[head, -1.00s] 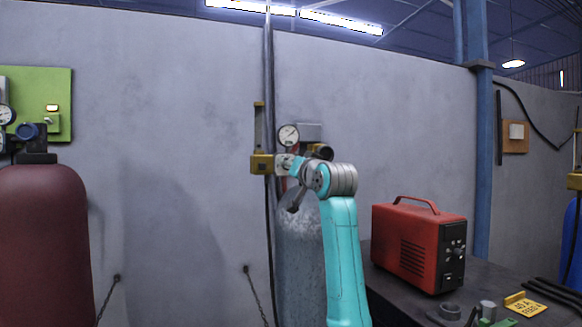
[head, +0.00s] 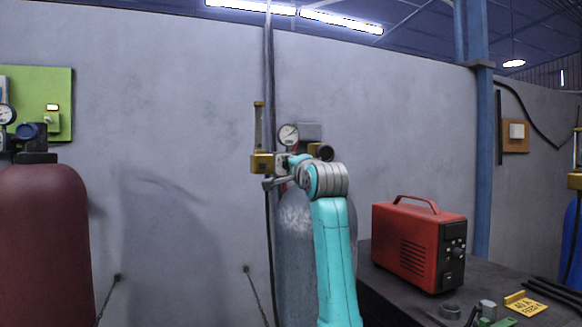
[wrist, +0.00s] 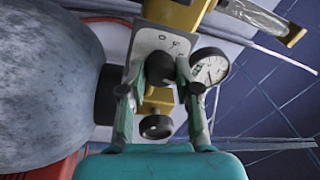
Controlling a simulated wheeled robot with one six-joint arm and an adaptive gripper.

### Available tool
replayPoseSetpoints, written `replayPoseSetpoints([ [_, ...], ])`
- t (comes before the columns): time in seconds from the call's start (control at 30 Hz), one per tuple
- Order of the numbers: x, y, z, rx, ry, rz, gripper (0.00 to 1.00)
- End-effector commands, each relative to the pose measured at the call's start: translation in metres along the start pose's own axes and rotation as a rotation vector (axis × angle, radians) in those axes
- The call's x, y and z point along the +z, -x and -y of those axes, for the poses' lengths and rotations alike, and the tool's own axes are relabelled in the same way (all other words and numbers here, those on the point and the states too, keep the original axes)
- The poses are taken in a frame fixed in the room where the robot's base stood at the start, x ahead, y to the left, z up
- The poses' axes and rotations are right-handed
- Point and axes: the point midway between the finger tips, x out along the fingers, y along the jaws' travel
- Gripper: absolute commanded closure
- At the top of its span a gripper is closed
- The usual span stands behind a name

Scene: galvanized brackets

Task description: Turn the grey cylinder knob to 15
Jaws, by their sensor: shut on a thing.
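The grey cylinder (head: 300,240) stands against the wall behind my arm; its mottled grey side fills the left of the wrist view (wrist: 45,80). Its regulator has a dark round knob (wrist: 160,68) in front of a pale plate with printed marks (wrist: 172,42), only partly readable. My gripper (wrist: 160,62) has its two teal fingers on either side of this knob, shut on it. The knob's pointer and exact setting cannot be made out. A round white gauge (head: 289,134) sits beside the regulator, also in the wrist view (wrist: 209,67).
A second dark knob (wrist: 156,127) on a brass fitting lies between the fingers, nearer the palm. A brass flowmeter block (head: 263,163) is close left of the gripper. A red cylinder (head: 42,235) stands left; a red welder (head: 418,247) sits on the bench right.

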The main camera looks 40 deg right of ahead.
Motion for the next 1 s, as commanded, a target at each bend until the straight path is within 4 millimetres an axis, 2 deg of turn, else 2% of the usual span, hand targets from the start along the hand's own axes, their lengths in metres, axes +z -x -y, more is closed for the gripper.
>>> replayPoseSetpoints([
  [0.3, 0.0007, -0.0004, -0.0016, 0.01, -0.08, -0.005, 1.0],
  [0.73, 0.0007, -0.0004, -0.0019, 0.011, -0.088, -0.006, 1.0],
  [0.77, 0.0007, -0.0004, -0.0019, 0.011, -0.088, -0.006, 0.63],
  [0.83, 0.0007, -0.0004, -0.0018, 0.011, -0.087, -0.006, 0.45],
  [0.87, 0.0007, -0.0004, -0.0017, 0.011, -0.087, -0.006, 0.42],
  [1.0, 0.0005, -0.0002, -0.001, 0.009, -0.087, -0.006, 0.42],
])
